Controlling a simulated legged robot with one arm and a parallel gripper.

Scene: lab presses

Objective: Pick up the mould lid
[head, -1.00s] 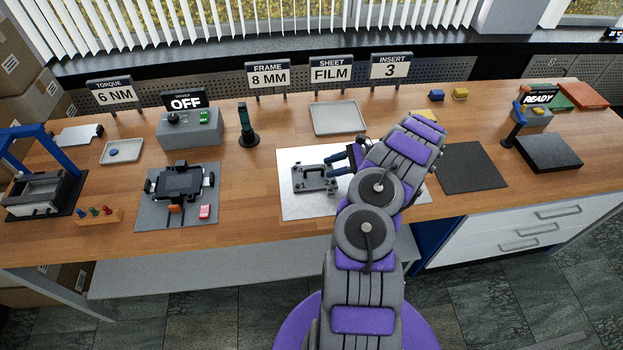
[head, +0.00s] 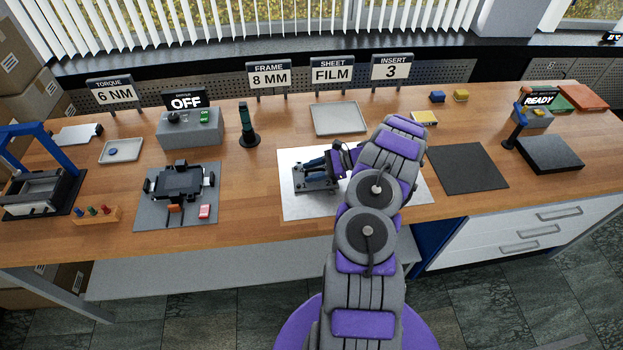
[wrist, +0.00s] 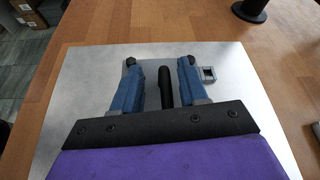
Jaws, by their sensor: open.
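The grey mould part that I take for the mould lid (head: 299,187) lies on a pale metal sheet on the bench, in the middle of the head view. My gripper (head: 308,172) is low over it and hides much of it. In the wrist view the blue fingers of my gripper (wrist: 159,66) are open, one on each side of a black handle bar (wrist: 165,88). Gaps show between the bar and both fingers. A small square metal piece (wrist: 208,74) shows just right of the right finger. Finger height against the bar is hard to tell.
The pale sheet (head: 294,210) has bare room around the part. A fixture on a grey mat (head: 150,215) stands left, a dark mat (head: 468,167) right. Behind are an empty grey tray (head: 338,118) and a dark upright post (head: 248,128).

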